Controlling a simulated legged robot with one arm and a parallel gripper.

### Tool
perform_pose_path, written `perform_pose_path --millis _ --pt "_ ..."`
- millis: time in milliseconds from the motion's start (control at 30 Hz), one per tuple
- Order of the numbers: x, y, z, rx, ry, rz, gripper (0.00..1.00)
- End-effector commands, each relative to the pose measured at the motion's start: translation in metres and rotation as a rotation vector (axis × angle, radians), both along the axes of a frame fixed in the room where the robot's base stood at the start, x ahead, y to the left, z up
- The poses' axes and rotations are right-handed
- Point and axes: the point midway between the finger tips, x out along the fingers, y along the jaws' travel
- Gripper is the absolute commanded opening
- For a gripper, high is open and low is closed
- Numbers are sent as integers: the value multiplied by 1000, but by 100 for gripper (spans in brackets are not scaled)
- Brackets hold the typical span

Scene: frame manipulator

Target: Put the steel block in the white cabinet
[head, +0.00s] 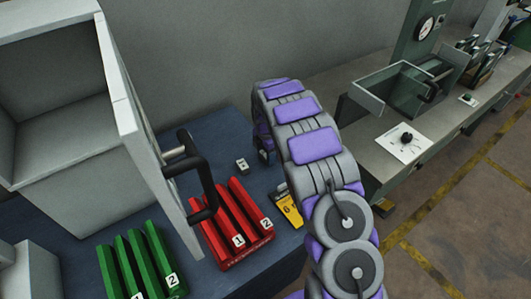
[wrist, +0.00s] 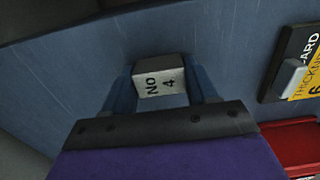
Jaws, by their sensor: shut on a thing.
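The steel block (wrist: 160,78) is a small grey block marked "NO 4" in the wrist view. My gripper (wrist: 161,86) is shut on it, one blue finger at each side, close over the blue table. In the head view the small block (head: 242,165) shows on or just above the table, beside my arm's far end; the fingers are hard to make out there. The white cabinet (head: 75,150) stands at the left in the head view. Its door (head: 135,125) is open, with a dark handle (head: 195,165), and its visible inside looks empty.
A red rack (head: 235,235) and a green rack (head: 140,265) stand before the cabinet. A yellow card (head: 289,208) lies near my arm, with a grey piece on it (wrist: 290,76). The open door stands between the block and cabinet interior. A grey bench (head: 440,125) is at the right.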

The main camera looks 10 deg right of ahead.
Motion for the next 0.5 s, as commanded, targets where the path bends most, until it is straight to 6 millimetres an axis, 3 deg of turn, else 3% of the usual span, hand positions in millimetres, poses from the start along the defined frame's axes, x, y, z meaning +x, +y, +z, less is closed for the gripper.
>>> perform_pose_path --millis 67,100,333,500 --pt "0 0 -2 1 1 0 14" --pt "0 0 -2 1 1 0 59" --pt "0 0 -2 0 1 0 81" --pt "0 0 -2 0 0 0 83"
